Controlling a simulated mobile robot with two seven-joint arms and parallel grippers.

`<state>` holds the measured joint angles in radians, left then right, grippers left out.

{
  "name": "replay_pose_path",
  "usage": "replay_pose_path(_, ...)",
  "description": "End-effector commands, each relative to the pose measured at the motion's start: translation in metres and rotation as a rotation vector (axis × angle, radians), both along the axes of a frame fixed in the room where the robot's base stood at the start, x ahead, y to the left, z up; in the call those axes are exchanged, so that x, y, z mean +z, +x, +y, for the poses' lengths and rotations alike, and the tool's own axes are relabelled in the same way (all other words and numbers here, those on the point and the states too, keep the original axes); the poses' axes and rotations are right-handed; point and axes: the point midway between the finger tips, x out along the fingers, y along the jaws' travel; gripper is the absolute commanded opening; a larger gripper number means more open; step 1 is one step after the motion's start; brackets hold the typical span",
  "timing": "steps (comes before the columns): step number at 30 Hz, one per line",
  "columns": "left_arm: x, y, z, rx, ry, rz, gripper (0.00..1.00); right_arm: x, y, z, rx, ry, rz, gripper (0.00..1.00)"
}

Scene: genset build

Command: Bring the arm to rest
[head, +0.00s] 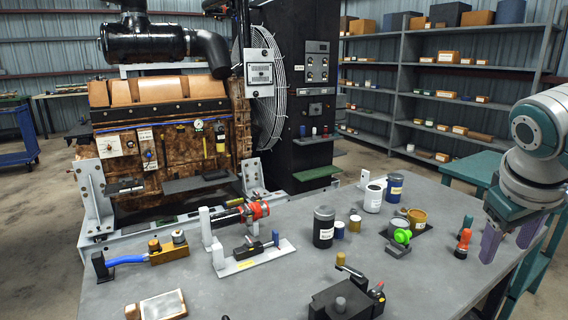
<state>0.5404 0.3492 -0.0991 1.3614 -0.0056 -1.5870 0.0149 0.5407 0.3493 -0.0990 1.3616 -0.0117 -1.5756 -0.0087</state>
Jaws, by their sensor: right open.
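My right gripper (508,246) is at the right side of the head view, pointing down over the right edge of the grey workbench (255,295). Its two purple fingers are apart with nothing between them. An orange and black object (463,243) stands on the bench just left of the fingers, apart from them. My left gripper is not in view.
The bench carries a black jar (323,227), a white canister (373,197), a bright green part (402,237), a white fixture plate (252,258) and a black block (340,300). A generator engine (165,140) stands behind. Shelves (450,68) line the back right.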

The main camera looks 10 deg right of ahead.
Motion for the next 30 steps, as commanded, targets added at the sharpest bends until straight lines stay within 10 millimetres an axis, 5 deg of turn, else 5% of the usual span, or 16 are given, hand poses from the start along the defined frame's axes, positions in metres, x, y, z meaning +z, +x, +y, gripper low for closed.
replay_pose_path(8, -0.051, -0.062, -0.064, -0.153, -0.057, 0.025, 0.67, -0.053, -0.064, 0.065, 0.134, 0.068, 0.029, 0.61)
replay_pose_path(15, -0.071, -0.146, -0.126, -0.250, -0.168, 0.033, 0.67, -0.073, -0.148, 0.127, 0.229, 0.179, 0.039, 0.61)
replay_pose_path(26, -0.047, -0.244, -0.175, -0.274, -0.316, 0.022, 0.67, -0.048, -0.246, 0.177, 0.252, 0.329, 0.031, 0.61)
replay_pose_path(30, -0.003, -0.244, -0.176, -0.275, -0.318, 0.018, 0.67, -0.004, -0.247, 0.177, 0.253, 0.331, 0.026, 0.61)
